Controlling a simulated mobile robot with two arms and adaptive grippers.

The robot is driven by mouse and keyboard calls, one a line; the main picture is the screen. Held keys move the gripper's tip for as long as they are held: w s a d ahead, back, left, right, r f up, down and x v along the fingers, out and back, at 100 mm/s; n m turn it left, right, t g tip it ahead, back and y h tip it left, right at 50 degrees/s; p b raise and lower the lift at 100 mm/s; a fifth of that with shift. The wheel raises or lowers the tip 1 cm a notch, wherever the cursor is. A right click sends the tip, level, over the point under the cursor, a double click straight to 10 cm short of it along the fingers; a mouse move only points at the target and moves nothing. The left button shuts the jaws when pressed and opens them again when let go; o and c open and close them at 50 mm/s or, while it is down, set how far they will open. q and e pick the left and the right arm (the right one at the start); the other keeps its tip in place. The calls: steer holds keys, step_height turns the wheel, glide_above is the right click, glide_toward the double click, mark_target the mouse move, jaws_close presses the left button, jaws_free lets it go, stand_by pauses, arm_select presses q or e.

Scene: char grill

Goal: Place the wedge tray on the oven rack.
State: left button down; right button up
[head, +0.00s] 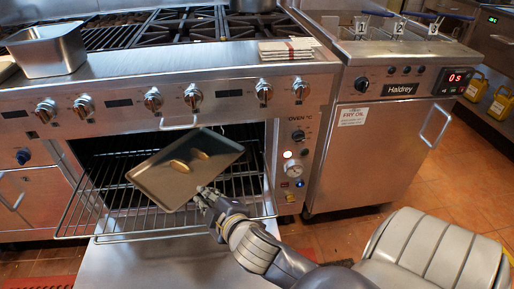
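The wedge tray (165,180) is a dark, shallow rectangular tray with two yellowish wedges (188,161) on it. It is turned at an angle and tilted, in front of the open oven and over the pulled-out oven rack (110,215). I cannot tell whether any part of it touches the rack wires. My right gripper (204,194) is at the tray's near right edge, with its fingers closed on that edge. The fingers' underside is hidden. My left gripper is not in view.
The oven door (165,268) is lowered below the rack. Knobs (153,99) and a door handle (179,125) stick out above the opening. A steel pan (48,50) stands on the range at left. A fryer (372,150) stands to the right.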

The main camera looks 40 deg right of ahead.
steer(key=s+a+f+m+g+y, duration=0.1)
steer(key=s+f+m+g, duration=0.2)
steer(key=s, duration=0.8)
steer(key=s+a+f+m+g+y, duration=0.1)
steer(key=s+a+f+m+g, duration=0.1)
steer(key=s+f+m+g, duration=0.2)
steer(key=s+f+g, duration=0.3)
steer(key=s+f, duration=0.3)
steer(key=shift+s+f, duration=0.35)
steer(key=shift+c, duration=0.3)
